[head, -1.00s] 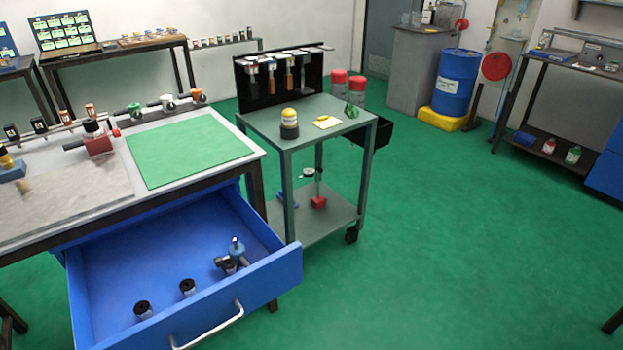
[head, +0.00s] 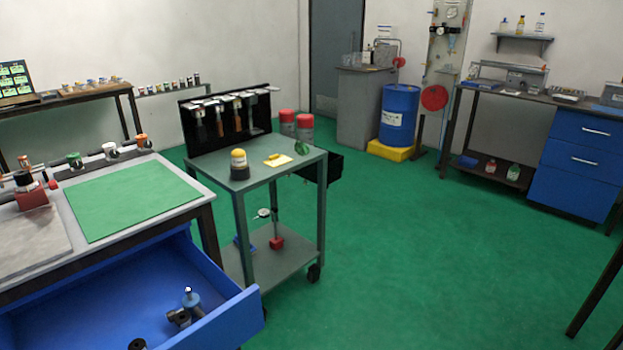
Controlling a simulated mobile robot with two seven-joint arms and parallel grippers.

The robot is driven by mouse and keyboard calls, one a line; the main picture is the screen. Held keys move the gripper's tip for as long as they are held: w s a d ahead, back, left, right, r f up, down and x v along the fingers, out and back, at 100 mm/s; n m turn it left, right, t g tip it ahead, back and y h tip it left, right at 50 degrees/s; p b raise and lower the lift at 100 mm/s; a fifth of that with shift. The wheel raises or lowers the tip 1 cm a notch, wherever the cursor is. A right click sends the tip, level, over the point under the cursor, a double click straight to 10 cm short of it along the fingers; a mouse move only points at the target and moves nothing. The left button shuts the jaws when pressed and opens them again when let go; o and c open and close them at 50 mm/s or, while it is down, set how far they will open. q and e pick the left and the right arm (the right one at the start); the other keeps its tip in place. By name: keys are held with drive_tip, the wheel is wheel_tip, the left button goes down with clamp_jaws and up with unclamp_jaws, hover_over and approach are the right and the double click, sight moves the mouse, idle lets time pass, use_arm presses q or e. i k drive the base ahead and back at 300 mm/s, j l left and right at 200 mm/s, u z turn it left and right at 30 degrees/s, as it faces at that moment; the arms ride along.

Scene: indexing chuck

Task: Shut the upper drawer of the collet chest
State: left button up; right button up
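A blue drawer (head: 215,318) stands pulled out under the workbench at the lower left, with a few dark and blue-grey fittings (head: 187,308) inside. Its near left part is cut off by the frame. A second blue unit, a chest with drawers (head: 570,185), stands under the far right bench. Its upper drawer front (head: 597,133) and the one below have bar handles and look about flush from here. No label shows which unit is the collet chest. Neither of my grippers is in view.
A grey-green cart (head: 280,170) with a tool rack stands right of the workbench (head: 200,212). A blue barrel (head: 400,110) on a yellow base stands at the back. A dark table leg (head: 598,290) is at the right edge. The green floor (head: 430,260) between is clear.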

sight(128, 299)
drive_tip(key=u, duration=1.3)
